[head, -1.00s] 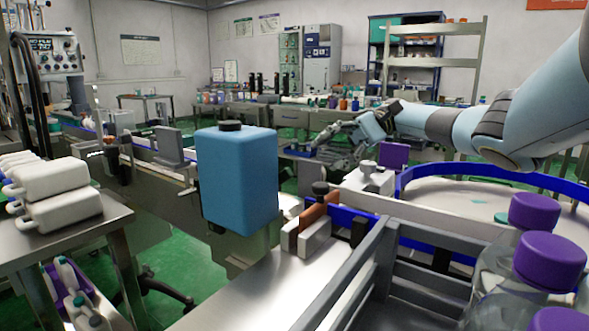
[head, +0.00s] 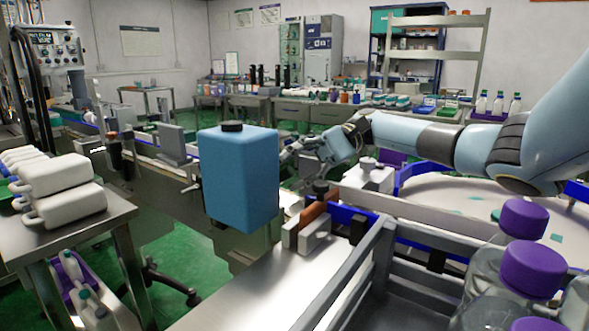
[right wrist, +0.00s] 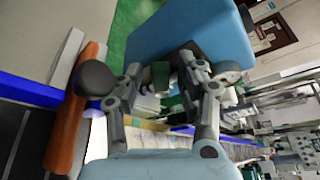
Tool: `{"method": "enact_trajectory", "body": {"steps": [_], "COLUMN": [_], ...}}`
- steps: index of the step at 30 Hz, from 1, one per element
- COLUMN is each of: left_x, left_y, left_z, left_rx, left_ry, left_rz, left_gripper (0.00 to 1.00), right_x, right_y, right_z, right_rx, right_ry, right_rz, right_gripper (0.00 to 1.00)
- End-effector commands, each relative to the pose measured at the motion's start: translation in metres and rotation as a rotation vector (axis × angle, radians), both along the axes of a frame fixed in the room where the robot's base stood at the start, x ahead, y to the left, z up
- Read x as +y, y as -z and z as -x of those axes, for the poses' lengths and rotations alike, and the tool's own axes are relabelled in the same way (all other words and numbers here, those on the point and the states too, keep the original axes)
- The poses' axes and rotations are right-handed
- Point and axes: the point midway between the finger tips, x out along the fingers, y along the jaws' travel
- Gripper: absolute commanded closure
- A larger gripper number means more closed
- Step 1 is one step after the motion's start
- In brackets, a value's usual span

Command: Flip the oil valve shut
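The oil valve cannot be clearly made out in either view. A blue tank (head: 240,180) with a black cap stands upright in the middle of the head view, and its blue side also fills the top of the right wrist view (right wrist: 190,35). My right gripper (head: 287,152) is beside the tank's right edge, its fingertips partly hidden behind it. In the right wrist view the two fingers (right wrist: 160,74) are apart, with small dark parts visible between and beyond them. Nothing is clearly held. My left gripper is not in view.
A dark round knob (right wrist: 97,80) on a brown block is close to the fingers, left in the wrist view. A blue-rimmed round table (head: 430,190) and purple-capped jars (head: 533,265) are at the right. White jugs (head: 60,190) lie on a left bench.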

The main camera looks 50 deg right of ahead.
Motion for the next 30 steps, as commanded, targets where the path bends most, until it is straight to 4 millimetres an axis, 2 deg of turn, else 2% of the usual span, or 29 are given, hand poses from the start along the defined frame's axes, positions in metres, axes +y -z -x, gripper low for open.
{"method": "enact_trajectory", "body": {"steps": [1,8,14,20,24,30], "left_x": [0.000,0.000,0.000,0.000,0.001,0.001], "left_y": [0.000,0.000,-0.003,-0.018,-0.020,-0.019], "left_z": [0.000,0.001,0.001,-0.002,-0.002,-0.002], "left_rx": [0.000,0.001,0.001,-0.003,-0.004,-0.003], "left_ry": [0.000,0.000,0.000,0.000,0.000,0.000], "left_rz": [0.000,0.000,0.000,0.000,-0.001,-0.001], "left_gripper": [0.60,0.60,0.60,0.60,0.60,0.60], "right_x": [0.000,0.000,0.000,-0.001,-0.001,-0.001], "right_y": [0.000,0.000,0.000,0.005,0.010,0.012], "right_z": [0.000,0.000,0.001,0.005,0.007,0.007], "right_rx": [0.000,0.000,-0.016,-0.161,-0.237,-0.249], "right_ry": [0.000,0.000,0.000,0.002,0.001,0.002], "right_rz": [0.000,0.000,-0.002,-0.017,-0.020,-0.020], "right_gripper": [0.71,1.00,1.00,1.00,1.00,1.00]}}
